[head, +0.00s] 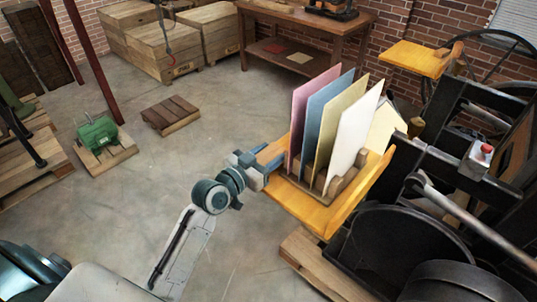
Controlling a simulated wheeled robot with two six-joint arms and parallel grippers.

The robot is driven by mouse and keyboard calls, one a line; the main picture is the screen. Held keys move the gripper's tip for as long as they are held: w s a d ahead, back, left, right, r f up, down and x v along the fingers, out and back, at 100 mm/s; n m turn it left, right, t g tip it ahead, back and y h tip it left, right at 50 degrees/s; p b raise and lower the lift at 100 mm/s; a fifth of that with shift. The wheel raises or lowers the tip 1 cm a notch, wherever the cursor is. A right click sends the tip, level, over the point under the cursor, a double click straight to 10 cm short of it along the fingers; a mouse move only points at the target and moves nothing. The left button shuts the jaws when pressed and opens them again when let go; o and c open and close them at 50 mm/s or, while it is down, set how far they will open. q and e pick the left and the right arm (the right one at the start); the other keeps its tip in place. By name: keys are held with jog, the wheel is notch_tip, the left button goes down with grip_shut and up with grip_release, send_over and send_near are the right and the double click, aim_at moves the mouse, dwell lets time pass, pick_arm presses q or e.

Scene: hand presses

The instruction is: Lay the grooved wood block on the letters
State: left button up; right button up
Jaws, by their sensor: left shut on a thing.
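My left gripper (272,163) reaches in from the lower left and is shut at the left edge of an orange board (303,208). What is between its fingers is too small to make out. A tan wooden block with slots (349,184) lies on that board and partly shows beneath several upright sheets. The sheets are pink (305,108), blue (322,120), pale yellow (341,122) and white (358,130), and they hide much of the block. I cannot make out any letters. My right gripper is not in view.
A black hand press (400,235) with wheels and a long lever stands at the right, with a second orange board (413,58) above. A wooden table (300,25) and crates (165,50) stand behind.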

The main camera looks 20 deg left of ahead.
pick_arm(q)
jog(key=shift+f, duration=0.2)
jog(key=o, duration=0.7)
jog(key=shift+r, duration=0.1)
jog(key=shift+o, duration=0.2)
jog(key=shift+r, duration=0.2)
jog(key=v, duration=1.2)
